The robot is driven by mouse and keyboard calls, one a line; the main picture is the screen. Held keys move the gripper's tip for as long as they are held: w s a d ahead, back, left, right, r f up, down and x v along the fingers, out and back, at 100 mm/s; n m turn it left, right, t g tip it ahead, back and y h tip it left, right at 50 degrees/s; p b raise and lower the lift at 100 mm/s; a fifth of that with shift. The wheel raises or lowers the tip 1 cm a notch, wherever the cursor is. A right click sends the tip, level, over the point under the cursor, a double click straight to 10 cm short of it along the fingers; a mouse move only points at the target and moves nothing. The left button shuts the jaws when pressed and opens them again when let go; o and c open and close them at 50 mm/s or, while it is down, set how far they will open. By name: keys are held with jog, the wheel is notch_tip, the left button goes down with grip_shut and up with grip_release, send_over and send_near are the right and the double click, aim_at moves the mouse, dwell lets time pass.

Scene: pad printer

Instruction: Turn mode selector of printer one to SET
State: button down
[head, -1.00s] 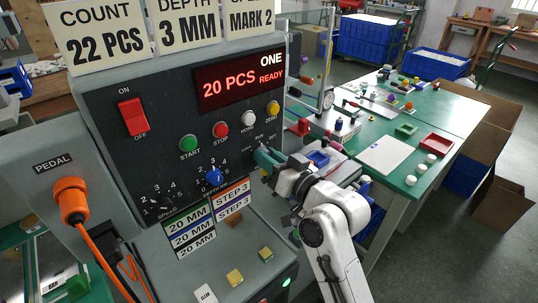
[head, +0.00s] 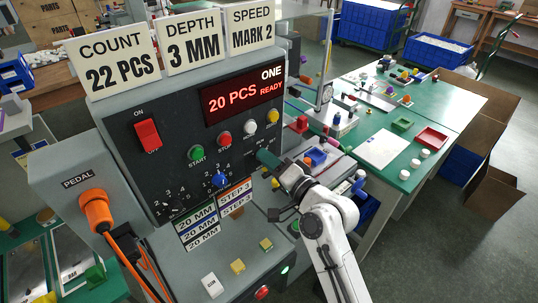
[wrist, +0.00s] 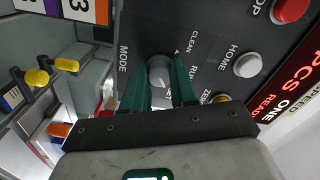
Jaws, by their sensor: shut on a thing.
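Printer one's dark control panel (head: 180,140) shows "ONE" and a red display (head: 240,100) reading "20 PCS READY". The grey round mode selector (wrist: 160,68) sits on this panel, between the labels MODE, CLEAN and RUN in the wrist view. My gripper (wrist: 160,88) has its green fingers on both sides of the selector, shut on it. In the head view my gripper (head: 266,158) meets the panel's lower right and hides the selector. I cannot read the SET label or the selector's pointer in the wrist view.
The blue depth knob (head: 219,180), white HOME button (head: 249,128) and yellow ZERO button (head: 271,116) are close to my gripper. An orange pedal plug (head: 96,210) is at the left. A green table (head: 440,130) with small parts stands at the right.

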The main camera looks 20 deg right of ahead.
jog(key=shift+f+m+p, duration=0.1)
jog(key=shift+m+p, duration=0.2)
jog(key=shift+m, duration=0.3)
jog(key=c, duration=0.9)
grip_release()
jog(key=shift+s, duration=0.1)
jog(key=b+v, duration=0.2)
jog(key=v, duration=0.8)
jog(key=shift+s+d+b, duration=0.15)
jog(key=shift+s+b, duration=0.2)
jog(key=shift+b, duration=0.05)
